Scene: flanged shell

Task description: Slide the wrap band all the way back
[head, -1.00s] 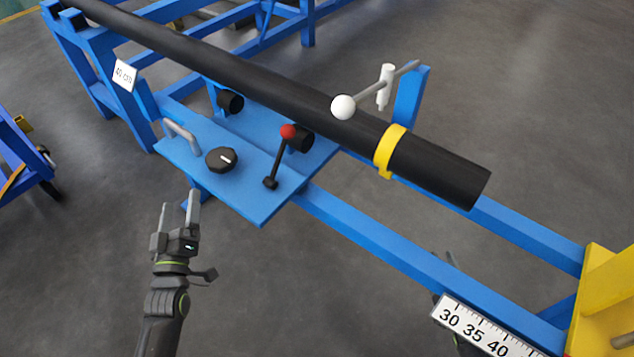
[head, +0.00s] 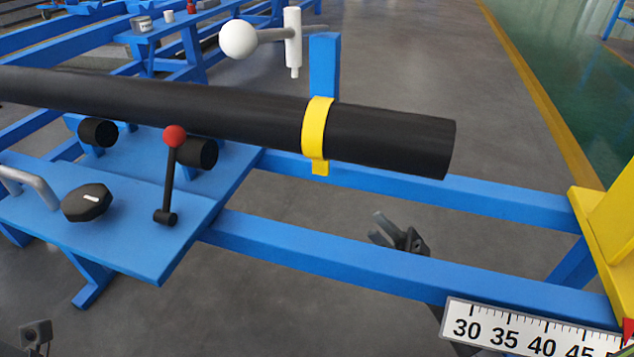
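The yellow wrap band (head: 316,130) sits around the black pipe (head: 200,112), a short way in from the pipe's free right end. A small yellow tab hangs below the pipe. My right gripper (head: 377,227) shows in the gap between the two blue rails, below and right of the band and apart from it. Its two fingers are spread and empty; part of its arm is hidden behind the front rail. Only a small part of my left gripper (head: 36,335) shows in the bottom left corner, its fingers not clear.
A white ball on a rod (head: 240,40) stands behind the pipe by a blue post (head: 324,65). A blue plate (head: 130,235) carries a red-knobbed lever (head: 172,165) and a black knob (head: 87,203). A ruler plate (head: 525,330) and yellow block (head: 605,240) are at right.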

